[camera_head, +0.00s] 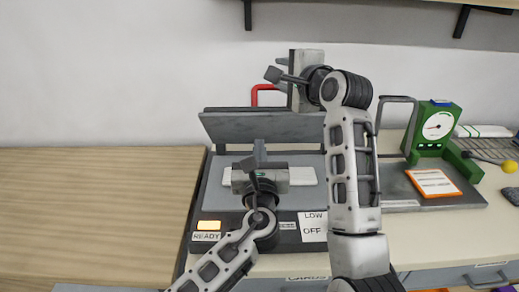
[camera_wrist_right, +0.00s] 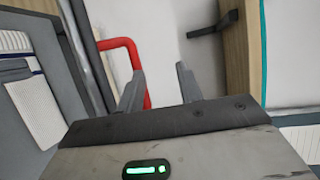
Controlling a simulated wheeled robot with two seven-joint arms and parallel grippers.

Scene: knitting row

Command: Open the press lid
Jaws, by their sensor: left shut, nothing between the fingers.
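The grey press (camera_head: 208,200) stands on the bench with its lid (camera_head: 235,125) tilted up at the back. The lid's red handle (camera_head: 256,95) rises above the lid's top edge; it also shows in the right wrist view (camera_wrist_right: 131,60). A white piece (camera_head: 303,176) lies on the press bed, partly hidden by my left gripper (camera_head: 259,150). That gripper is shut and empty, over the bed in front of the lid. My right gripper (camera_head: 284,62) is open and empty, up beside the red handle; its fingers (camera_wrist_right: 160,82) stand apart, one overlapping the handle in view.
A green device with a dial (camera_head: 437,127) and an orange-edged card (camera_head: 433,182) stand to the right. READY (camera_head: 206,237) and LOW/OFF (camera_head: 313,226) labels mark the press front. The wooden bench at left (camera_head: 95,205) is clear. A shelf with brackets (camera_head: 247,15) hangs above.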

